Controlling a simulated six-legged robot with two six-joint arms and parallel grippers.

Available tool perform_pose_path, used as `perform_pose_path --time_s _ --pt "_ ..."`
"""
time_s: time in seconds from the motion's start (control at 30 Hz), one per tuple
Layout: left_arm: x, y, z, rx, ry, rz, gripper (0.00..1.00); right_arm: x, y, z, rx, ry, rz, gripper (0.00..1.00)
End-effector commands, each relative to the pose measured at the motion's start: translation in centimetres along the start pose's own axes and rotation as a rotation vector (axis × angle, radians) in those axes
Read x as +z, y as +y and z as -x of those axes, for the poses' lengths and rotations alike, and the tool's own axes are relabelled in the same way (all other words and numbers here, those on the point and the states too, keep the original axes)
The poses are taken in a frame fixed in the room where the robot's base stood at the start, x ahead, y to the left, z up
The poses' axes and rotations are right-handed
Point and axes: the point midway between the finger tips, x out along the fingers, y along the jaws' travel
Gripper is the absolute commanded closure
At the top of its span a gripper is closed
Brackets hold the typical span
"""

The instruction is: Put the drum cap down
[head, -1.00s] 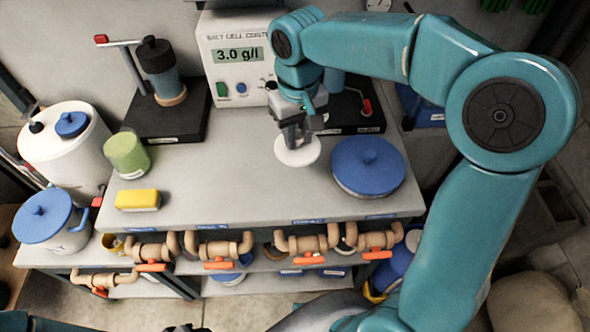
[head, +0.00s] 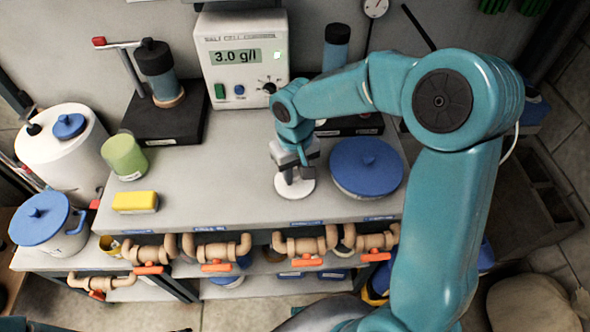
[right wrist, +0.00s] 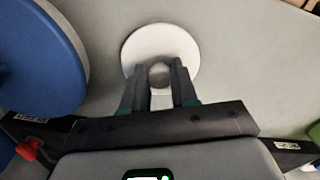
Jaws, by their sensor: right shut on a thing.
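The drum cap, a white disc (head: 308,187) with a grey knob, is at my right gripper (head: 292,178) over the front middle of the grey bench top. In the right wrist view the disc (right wrist: 160,42) lies beyond the fingertips. The two fingers of the right gripper (right wrist: 159,82) are shut on its knob. The disc looks flat and at or very close to the bench surface; I cannot tell if it touches. The gripper hides part of it. My left gripper is not in view.
A large blue lid (head: 366,165) lies close to the right of the cap. A yellow sponge (head: 135,202) and a green cup (head: 125,157) stand left on the bench (head: 220,180). A meter box (head: 242,60) stands behind. The bench between sponge and cap is clear.

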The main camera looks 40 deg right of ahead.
Motion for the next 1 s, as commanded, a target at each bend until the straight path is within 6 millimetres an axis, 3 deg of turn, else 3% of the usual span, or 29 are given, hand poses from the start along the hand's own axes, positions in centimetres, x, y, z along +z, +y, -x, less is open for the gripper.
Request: perform_pose_path --time_s 0.07,0.1,0.17,0.2,0.57,1.0 --pt "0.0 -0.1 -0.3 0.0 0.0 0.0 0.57 -0.1 0.0 -0.4 0.0 0.0 0.0 1.0" --pt "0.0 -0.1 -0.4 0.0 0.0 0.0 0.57 0.0 0.0 -0.4 0.0 0.0 0.0 0.69" --pt "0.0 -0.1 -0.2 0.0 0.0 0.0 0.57 0.0 0.0 -0.3 0.0 0.0 0.0 0.49" --pt "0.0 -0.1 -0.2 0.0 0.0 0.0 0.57 0.0 0.0 -0.3 0.0 0.0 0.0 0.46" --pt "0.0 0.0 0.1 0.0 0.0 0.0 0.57 -0.1 0.0 0.5 0.0 0.002 0.0 0.46" --pt "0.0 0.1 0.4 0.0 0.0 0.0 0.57 -0.1 0.0 9.8 0.0 0.005 0.0 0.46"
